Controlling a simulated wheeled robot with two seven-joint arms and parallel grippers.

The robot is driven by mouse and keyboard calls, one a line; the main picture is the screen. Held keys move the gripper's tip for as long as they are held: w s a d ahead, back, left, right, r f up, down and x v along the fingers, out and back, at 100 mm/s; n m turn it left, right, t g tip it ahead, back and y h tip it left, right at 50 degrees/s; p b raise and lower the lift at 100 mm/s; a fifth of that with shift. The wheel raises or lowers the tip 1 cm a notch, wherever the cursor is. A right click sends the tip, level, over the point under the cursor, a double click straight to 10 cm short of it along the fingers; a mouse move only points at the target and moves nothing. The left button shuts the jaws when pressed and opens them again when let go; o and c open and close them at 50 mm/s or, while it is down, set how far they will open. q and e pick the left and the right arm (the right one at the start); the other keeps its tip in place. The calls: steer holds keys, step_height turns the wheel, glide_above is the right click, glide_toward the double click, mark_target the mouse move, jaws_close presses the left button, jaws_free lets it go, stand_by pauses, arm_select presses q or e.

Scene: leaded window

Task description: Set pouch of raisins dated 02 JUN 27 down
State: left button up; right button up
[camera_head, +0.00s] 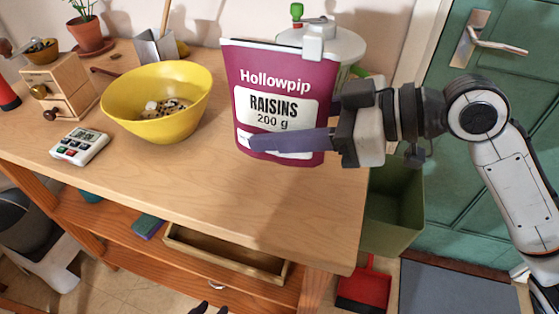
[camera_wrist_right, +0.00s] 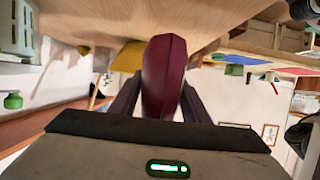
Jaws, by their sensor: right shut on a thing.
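The maroon raisins pouch (camera_head: 277,82) is upright in the head view, its front reading Hollowpip, RAISINS, 200 g. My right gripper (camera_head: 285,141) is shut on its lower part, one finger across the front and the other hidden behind. That finger covers much of the lower white strip, so no date is readable. The pouch is over the right part of the wooden worktop (camera_head: 245,200); I cannot tell whether its base touches. In the right wrist view the pouch (camera_wrist_right: 164,75) is edge-on between the fingers. Two dark tips of my left gripper (camera_head: 212,308) show apart at the bottom edge.
A yellow bowl (camera_head: 150,125) with pale and dark bits stands left of the pouch. A white lidded container (camera_head: 345,47) is behind it. The front middle worktop is clear. A green bin (camera_head: 395,205) stands beyond the right edge.

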steer(key=shift+f+b, duration=0.4)
steer(key=shift+f, duration=2.85)
steer(key=o, duration=1.3)
steer(key=shift+f, duration=0.1)
steer(key=v, duration=1.2)
steer(key=shift+r+b, duration=0.25)
steer(key=shift+b, duration=0.1)
